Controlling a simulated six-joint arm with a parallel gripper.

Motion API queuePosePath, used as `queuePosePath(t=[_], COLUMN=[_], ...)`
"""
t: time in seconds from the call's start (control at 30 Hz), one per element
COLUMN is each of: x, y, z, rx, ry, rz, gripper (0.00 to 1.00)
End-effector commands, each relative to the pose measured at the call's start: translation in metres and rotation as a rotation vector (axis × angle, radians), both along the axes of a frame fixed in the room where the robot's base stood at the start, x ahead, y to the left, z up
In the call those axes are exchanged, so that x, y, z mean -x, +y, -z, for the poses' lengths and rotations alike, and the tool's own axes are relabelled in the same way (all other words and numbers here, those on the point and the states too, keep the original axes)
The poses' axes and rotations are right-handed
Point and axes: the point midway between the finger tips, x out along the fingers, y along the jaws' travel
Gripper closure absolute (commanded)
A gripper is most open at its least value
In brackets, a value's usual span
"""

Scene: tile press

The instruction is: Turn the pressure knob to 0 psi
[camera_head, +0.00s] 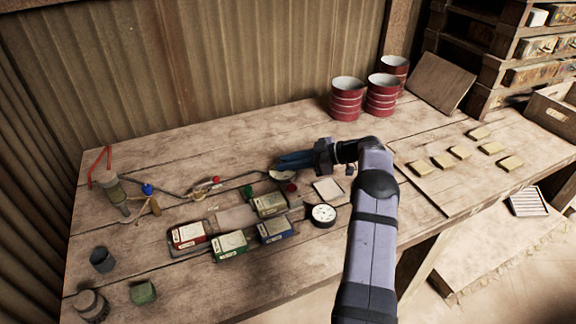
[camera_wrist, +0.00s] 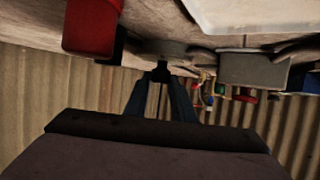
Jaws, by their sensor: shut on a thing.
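My gripper (camera_head: 281,164) has blue fingers and reaches left over the back of the tile press, level with the table. In the wrist view the fingertips (camera_wrist: 161,76) close on a small dark piece, which I take to be the pressure knob (camera_wrist: 161,68). It sits by a grey round part (camera_wrist: 165,47). In the head view a pale round part (camera_head: 282,176) lies just below the fingers. The white-faced gauge (camera_head: 323,214) stands at the press's front right; its needle is too small to read. The knob's marks are not visible.
A red button (camera_head: 291,188) sits close to my gripper, also large in the wrist view (camera_wrist: 92,25). A green button (camera_head: 248,191) is farther left. Boxes, including a red-white one (camera_head: 188,234), stand in front. Red cans (camera_head: 347,97) stand behind; small tiles (camera_head: 460,152) lie right.

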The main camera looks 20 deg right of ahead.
Motion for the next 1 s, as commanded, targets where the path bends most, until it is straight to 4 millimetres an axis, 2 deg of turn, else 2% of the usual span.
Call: queuePosePath(t=[0.9,0.93,1.0], x=[-0.0016,-0.0016,-0.0015], y=[-0.0002,-0.0002,-0.0003], z=[-0.0015,-0.0015,-0.0014], rx=[-0.002,-0.002,-0.002], ry=[-0.002,-0.002,-0.002], rz=[-0.067,-0.066,-0.066], gripper=[1.0,0.7,0.59])
